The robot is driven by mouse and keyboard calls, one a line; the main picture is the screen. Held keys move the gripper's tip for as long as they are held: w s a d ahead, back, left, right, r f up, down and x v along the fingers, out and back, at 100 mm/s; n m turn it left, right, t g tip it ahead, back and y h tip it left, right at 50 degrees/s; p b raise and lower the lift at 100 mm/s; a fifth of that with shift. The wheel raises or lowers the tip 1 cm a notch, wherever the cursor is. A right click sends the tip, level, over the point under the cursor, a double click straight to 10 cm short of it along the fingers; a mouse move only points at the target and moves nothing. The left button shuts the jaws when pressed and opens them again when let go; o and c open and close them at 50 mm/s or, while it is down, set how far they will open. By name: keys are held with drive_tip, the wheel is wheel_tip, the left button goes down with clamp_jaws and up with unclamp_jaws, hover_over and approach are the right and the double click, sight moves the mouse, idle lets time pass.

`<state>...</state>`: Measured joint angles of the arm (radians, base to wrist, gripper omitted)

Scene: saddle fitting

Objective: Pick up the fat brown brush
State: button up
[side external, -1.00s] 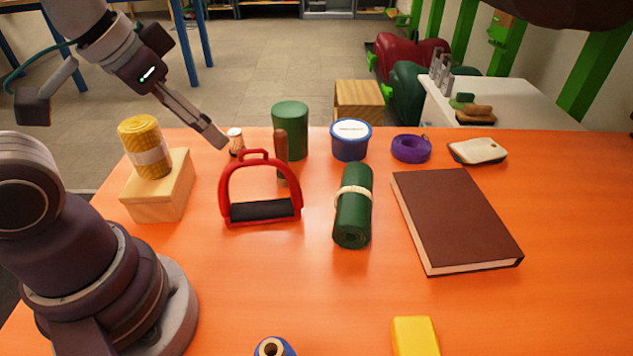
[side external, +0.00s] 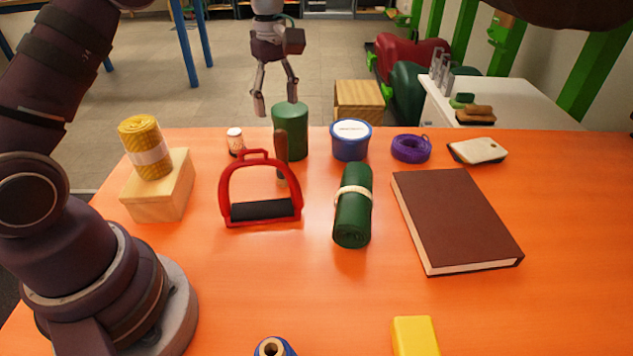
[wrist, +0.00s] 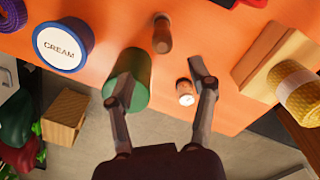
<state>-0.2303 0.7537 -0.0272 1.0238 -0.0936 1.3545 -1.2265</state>
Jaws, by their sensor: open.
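A brown, thick-handled upright piece, which looks like the brush (side external: 281,148), stands behind the red stirrup (side external: 232,188) and in front of the green cylinder (side external: 290,118). The stirrup hides part of its lower end. In the wrist view the brush (wrist: 162,36) is at the top centre, beyond my fingertips. My gripper (side external: 275,100) is open and empty, raised above and behind the far table edge. In the wrist view my gripper (wrist: 157,85) has its fingers spread, with the green cylinder (wrist: 130,75) by the left finger and a small white jar (wrist: 185,92) by the right.
A blue cream tub (side external: 350,143) and purple roll (side external: 410,150) stand right of the cylinder. A wooden block (side external: 158,202) bears a yellow roll (side external: 147,150) at left. A green roll (side external: 352,215) and brown book (side external: 455,220) lie nearer. The front middle is mostly clear.

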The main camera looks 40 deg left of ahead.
sight(281, 156)
drive_tip(key=f, duration=1.1)
drive_tip(key=shift+s+d, duration=0.25)
drive_tip(key=shift+d, duration=0.05)
drive_tip(key=shift+r, duration=0.1)
drive_tip(key=shift+c, duration=0.3)
clamp_jaws()
